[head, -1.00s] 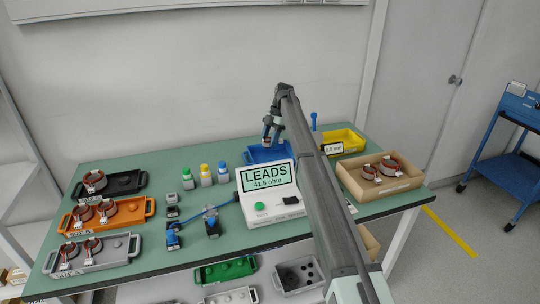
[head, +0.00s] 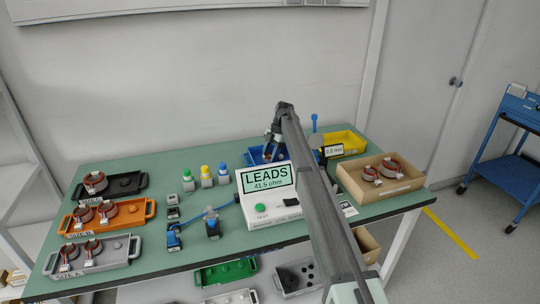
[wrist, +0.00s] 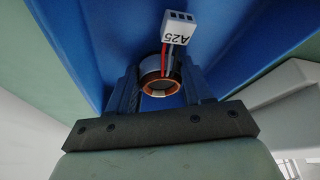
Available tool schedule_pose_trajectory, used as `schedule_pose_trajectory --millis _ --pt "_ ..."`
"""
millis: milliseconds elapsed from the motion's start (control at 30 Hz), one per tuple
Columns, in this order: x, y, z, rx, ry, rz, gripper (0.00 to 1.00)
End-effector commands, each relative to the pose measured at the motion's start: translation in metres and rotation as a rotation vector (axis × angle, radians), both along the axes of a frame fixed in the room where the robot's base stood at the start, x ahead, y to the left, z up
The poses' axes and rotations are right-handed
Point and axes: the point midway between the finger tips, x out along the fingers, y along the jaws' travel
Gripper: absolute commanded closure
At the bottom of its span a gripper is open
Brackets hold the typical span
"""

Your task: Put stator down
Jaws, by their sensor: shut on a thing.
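My gripper (wrist: 161,78) is shut on a small stator (wrist: 150,70), with one finger on each side of it. The stator shows a dark body, a copper-coloured ring and red, blue and dark leads running to a white connector (wrist: 178,27) marked A25. Blue walls of the blue bin (wrist: 75,30) surround the fingers in the wrist view. In the head view my gripper (head: 268,151) points down at the blue bin (head: 252,156) at the back of the bench. The stator is too small to make out there. Whether it touches the bin floor cannot be told.
A white tester (head: 263,211) reading LEADS 41.5 ohm stands in front of the bin. A yellow bin (head: 347,138) and a cardboard box (head: 385,190) with stators are to the right. Black, orange (head: 145,207) and grey trays lie at the left.

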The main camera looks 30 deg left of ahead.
Motion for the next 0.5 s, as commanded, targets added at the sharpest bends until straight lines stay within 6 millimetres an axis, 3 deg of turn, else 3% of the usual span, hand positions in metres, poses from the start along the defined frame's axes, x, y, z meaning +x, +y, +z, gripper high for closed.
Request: schedule_pose_trajectory --millis 300,500 --pt "-0.0001 0.0000 -0.0007 0.000 0.000 0.000 0.25" --pt "0.0000 0.0000 -0.0004 0.000 0.000 0.000 0.25"
